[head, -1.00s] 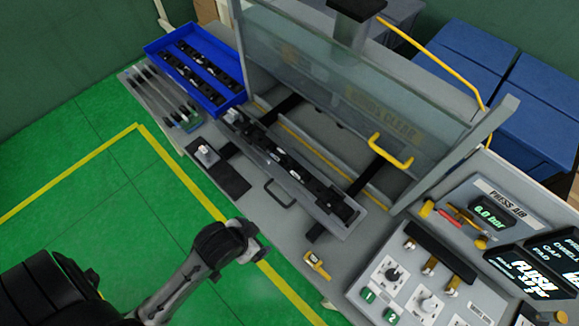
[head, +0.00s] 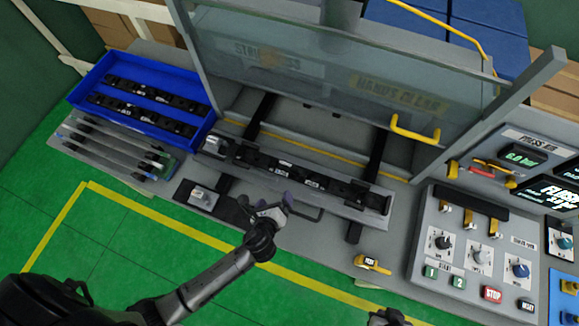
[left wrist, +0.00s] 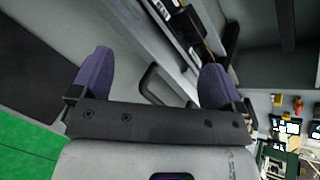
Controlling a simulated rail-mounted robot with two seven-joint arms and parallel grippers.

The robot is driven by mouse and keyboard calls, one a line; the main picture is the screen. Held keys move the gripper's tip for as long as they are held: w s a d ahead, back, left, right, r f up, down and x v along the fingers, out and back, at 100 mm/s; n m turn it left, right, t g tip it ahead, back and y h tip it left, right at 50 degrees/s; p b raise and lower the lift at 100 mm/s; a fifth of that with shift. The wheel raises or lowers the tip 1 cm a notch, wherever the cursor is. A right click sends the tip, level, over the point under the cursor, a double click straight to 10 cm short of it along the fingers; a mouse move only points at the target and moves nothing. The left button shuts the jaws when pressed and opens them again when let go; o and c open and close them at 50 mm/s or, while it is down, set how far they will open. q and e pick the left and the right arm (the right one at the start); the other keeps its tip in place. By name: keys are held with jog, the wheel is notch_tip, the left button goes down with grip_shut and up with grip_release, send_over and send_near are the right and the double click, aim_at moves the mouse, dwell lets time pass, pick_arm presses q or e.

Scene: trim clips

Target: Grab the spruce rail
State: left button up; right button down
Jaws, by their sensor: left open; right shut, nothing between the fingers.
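Several slim rails (head: 108,150) lie side by side on the bench's left end in the head view. One at the near side has a green end (head: 166,167), which may be the spruce rail; the colours are too small to be sure. My left gripper (head: 266,205) is open and empty, to the right of these rails, near a dark loop handle on the bench front. The left wrist view shows its two purple fingers apart (left wrist: 156,78), with the loop handle beyond the gap. My right gripper (head: 388,317) shows only partly at the bottom edge, shut and empty.
A blue tray (head: 83,92) with black clip strips stands behind the rails. A long fixture (head: 345,205) holding black parts lies right of centre under a clear guard (head: 300,55). A small block (head: 200,197) on a dark plate, a yellow gauge (head: 372,264) and a control panel (head: 470,250) are nearby.

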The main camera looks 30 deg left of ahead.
pick_arm(q)
jog(key=d+m, duration=0.1)
jog(key=m, duration=0.1)
jog(key=r+m+t+h, duration=0.1)
jog(key=m, duration=0.1)
jog(key=w+d+m, duration=0.1)
jog(key=m, duration=0.1)
jog(key=shift+d+r+m+t+h, duration=0.2)
jog(key=shift+d+m+t+h, duration=0.1)
jog(key=shift+d+m, duration=0.1)
jog(key=shift+m, duration=0.9)
jog(key=shift+w+a, duration=0.1)
jog(key=shift+w, duration=0.15)
send_near(299, 170)
jog(key=shift+m, duration=0.3)
jog(key=x, duration=0.4)
jog(key=shift+w+a+f, duration=0.2)
jog(key=shift+f, duration=0.35)
jog(key=shift+r+x, duration=0.15)
jog(key=shift+x, duration=1.15)
jog(key=shift+r+x, duration=0.1)
jog(key=shift+x, duration=1.25)
jog(key=shift+w+d, duration=0.1)
jog(key=c, duration=1.2)
jog(key=shift+r, duration=0.15)
